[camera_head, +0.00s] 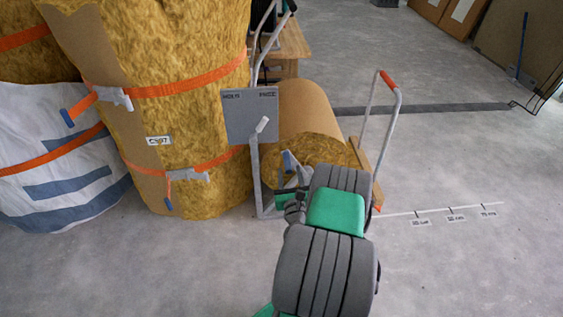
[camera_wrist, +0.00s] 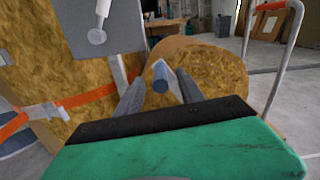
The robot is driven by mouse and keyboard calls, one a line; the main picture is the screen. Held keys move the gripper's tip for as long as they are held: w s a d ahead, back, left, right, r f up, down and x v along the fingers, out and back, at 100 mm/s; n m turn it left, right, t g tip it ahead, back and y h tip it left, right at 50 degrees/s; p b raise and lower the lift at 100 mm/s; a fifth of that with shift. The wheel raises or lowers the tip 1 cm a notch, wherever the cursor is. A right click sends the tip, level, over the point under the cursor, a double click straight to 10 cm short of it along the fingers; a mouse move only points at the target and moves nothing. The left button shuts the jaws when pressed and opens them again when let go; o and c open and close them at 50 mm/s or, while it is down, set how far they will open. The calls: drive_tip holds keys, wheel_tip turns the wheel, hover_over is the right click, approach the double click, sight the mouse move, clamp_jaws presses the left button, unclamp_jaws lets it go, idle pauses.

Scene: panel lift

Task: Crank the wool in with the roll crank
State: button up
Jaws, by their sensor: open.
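The wool roll (camera_head: 312,108) lies on its side with brown paper around it, its yellow wool end facing me; it also fills the middle of the wrist view (camera_wrist: 215,72). The roll crank's blue handle (camera_head: 289,162) stands out before that end. In the wrist view the blue handle (camera_wrist: 160,75) appears between my gripper's fingertips (camera_wrist: 161,84), which are apart. I cannot tell whether they touch it. In the head view my gripper (camera_head: 288,196) is partly hidden by my wrist. A grey plate (camera_head: 240,108) marked HOLD and FREE carries a pale lever (camera_head: 263,124).
Tall strapped wool rolls (camera_head: 190,110) and a white wrapped bundle (camera_head: 60,165) crowd the left. A trolley frame with a red grip (camera_head: 386,79) stands right of the roll. A wooden bench (camera_head: 292,45) is behind. The floor on the right (camera_head: 470,160) is clear, with a marked scale.

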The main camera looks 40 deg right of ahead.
sight(287, 160)
drive_tip(key=shift+f+p+x, duration=0.2)
drive_tip(key=shift+p+x, duration=0.05)
drive_tip(key=shift+x, duration=1.7)
drive_tip(key=shift+f+p+x, duration=0.25)
drive_tip(key=shift+x, duration=1.65)
drive_tip(key=shift+c, duration=0.6)
clamp_jaws()
